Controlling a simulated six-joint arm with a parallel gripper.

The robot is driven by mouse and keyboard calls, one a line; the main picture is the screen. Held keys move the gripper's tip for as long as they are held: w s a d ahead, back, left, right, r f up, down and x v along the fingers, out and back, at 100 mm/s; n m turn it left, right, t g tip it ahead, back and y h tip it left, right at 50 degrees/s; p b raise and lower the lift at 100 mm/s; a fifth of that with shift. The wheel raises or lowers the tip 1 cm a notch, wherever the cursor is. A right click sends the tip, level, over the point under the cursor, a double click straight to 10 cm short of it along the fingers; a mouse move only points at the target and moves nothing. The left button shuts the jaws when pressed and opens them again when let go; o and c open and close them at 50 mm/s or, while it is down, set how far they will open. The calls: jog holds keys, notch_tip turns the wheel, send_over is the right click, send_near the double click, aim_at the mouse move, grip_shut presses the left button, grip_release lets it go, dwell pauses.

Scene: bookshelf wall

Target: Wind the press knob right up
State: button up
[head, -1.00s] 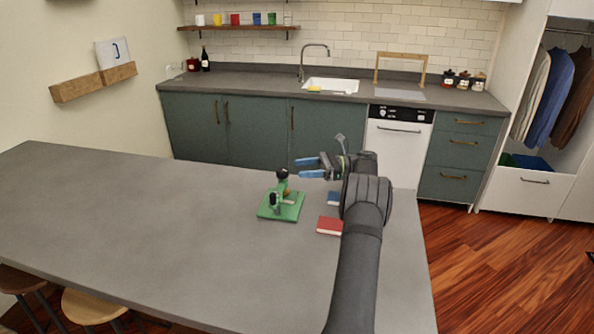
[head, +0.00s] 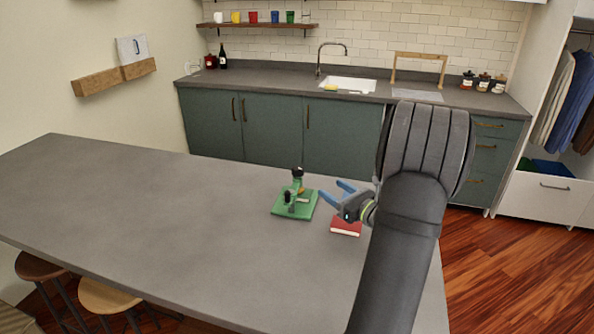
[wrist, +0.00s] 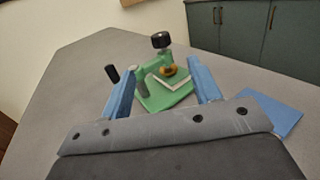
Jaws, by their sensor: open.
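The small green press (head: 294,203) stands on the grey counter, left of my gripper in the head view. Its black knob (head: 297,172) sits on top of the frame; in the wrist view the knob (wrist: 161,40) shows at the upper middle. A black-handled crank (wrist: 112,74) sticks out at the press's left there. An orange-brown part and a pale plate show under the knob. My gripper (head: 331,194) is open and empty. Its two blue fingers point toward the press, and in the wrist view the press stands beyond and between them. I see no contact with the knob.
A red book (head: 346,227) lies on the counter just below my gripper. A blue book (wrist: 268,112) lies right of the right finger in the wrist view. The counter's left part (head: 130,210) is clear. Stools stand at its front edge.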

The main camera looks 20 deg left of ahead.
aim_at(302, 173)
jog(key=shift+m, duration=0.3)
jog(key=x, duration=1.6)
jog(key=shift+a+f, duration=0.25)
jog(key=shift+f, duration=0.15)
jog(key=c, duration=1)
